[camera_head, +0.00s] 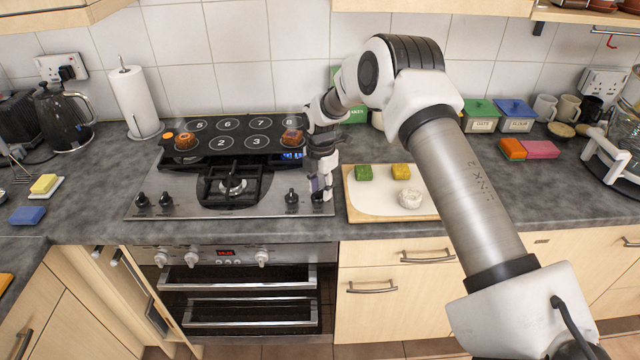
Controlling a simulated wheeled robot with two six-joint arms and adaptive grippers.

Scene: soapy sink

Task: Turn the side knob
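The steel hob (250,200) has dark knobs along its front edge. Two knobs, the outer left one (141,199) and the inner left one (166,199), stand at the left. Another dark knob (291,197) stands at the right, just left of my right gripper. My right gripper (321,193) points down over the hob's right front corner, low and close to the surface. It hides what lies directly under it, and I cannot tell whether its fingers are open or shut on something. My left gripper is not in view.
A black numbered board (240,124) lies across the back of the hob with small brown items on it. A white cutting board (385,211) with green, yellow and white pieces lies just right of the gripper. A paper towel roll (135,100) stands at the left.

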